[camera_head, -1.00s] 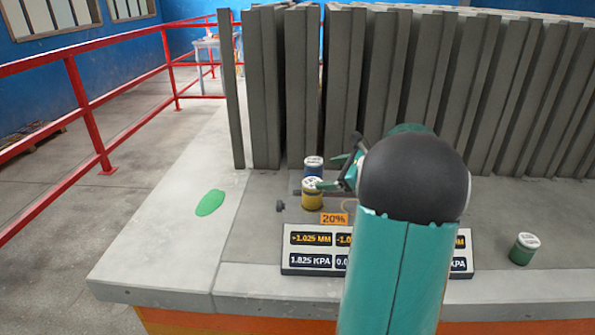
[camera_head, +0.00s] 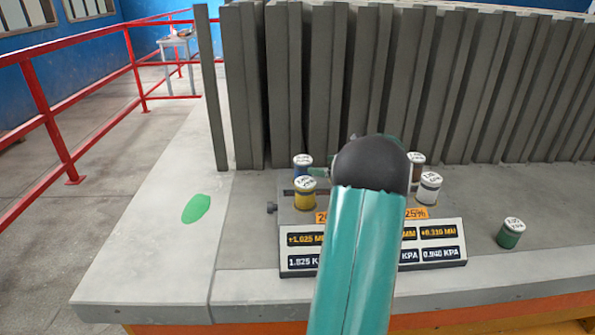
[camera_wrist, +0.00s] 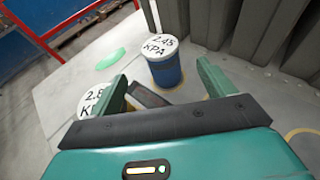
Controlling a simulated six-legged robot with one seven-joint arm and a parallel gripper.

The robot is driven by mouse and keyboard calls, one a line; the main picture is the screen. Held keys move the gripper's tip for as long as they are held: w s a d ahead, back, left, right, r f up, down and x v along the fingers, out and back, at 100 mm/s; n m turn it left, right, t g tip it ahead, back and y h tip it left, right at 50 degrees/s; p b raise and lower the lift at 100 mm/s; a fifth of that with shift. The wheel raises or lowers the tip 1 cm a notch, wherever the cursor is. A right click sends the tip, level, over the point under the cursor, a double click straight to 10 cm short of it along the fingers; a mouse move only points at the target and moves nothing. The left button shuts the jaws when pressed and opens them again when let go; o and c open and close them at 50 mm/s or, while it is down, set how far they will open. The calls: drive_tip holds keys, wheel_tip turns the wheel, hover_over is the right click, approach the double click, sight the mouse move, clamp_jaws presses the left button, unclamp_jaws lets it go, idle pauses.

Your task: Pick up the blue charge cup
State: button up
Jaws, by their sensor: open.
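The blue charge cup (camera_wrist: 165,70) stands upright in the wrist view, with a white top marked 2.45 KPA. It is ahead of my gripper (camera_wrist: 165,88), between the lines of its two green fingers and apart from them. My gripper is open and empty. In the head view the blue cup (camera_head: 302,166) stands just behind the yellow cup (camera_head: 304,193), left of my arm. The yellow cup's white top also shows in the wrist view (camera_wrist: 96,101), partly hidden by the left finger.
Tall grey panels (camera_head: 285,90) stand behind the cups. White (camera_head: 429,187), brown (camera_head: 417,160) and green (camera_head: 511,233) cups stand on the right. A readout panel (camera_head: 440,243) is in front. A green patch (camera_head: 196,208) marks clear slab at left.

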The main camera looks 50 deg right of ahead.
sight(310, 163)
drive_tip(key=x, duration=0.6)
drive_tip(key=shift+w+d+f, duration=0.1)
drive_tip(key=shift+w+f, duration=0.05)
drive_tip(key=x, duration=0.5)
drive_tip(key=shift+w, duration=0.2)
drive_tip(key=c, duration=1.3)
drive_tip(key=shift+c, duration=0.2)
